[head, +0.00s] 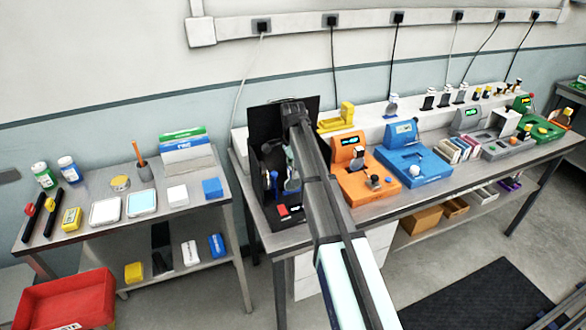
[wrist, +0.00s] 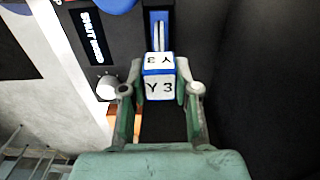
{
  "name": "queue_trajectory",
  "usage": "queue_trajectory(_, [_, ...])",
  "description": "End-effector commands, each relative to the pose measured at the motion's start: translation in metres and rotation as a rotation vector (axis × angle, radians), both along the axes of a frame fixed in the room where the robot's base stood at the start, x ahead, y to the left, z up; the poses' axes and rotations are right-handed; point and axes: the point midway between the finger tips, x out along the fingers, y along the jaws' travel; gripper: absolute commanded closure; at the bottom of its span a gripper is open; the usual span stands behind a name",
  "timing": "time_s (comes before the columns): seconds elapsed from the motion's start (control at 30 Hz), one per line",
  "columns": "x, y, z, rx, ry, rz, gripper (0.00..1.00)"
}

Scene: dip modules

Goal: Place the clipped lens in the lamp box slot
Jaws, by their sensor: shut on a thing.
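My gripper (wrist: 158,92) is shut on a white block with blue edges, marked Y 3 (wrist: 159,88), which looks like the clip of the lens. A narrow blue and grey strip (wrist: 158,30) lies just beyond the block, in line with it; I cannot tell whether it is part of the clipped piece or of the slot. The lamp box (head: 289,217) is black, with a raised back panel and a red part at its front. My arm hides much of the box, and the lens itself is not clear.
A white-lettered label (wrist: 92,37) and a round pale knob (wrist: 107,87) are left of the block. An orange device (head: 368,185) and a blue device (head: 415,166) stand right of the box. A side table (head: 100,237) with small items stands left.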

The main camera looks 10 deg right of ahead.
Motion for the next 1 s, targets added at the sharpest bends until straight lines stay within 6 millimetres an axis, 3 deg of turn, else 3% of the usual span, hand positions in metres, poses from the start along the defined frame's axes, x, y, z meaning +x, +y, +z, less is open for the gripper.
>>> queue_trajectory(0.27, [0.0,0.0,-0.003,0.0,0.0,0.0,1.0])
queue_trajectory(0.3, [0.0,0.0,-0.003,0.0,0.0,0.0,0.63])
queue_trajectory(0.37, [0.0,0.0,-0.003,0.0,0.0,0.0,0.45])
queue_trajectory(0.77, [0.0,0.0,0.002,0.0,-0.001,0.0,0.45])
queue_trajectory(1.0, [0.002,0.0,0.029,0.0,-0.003,0.0,0.45])
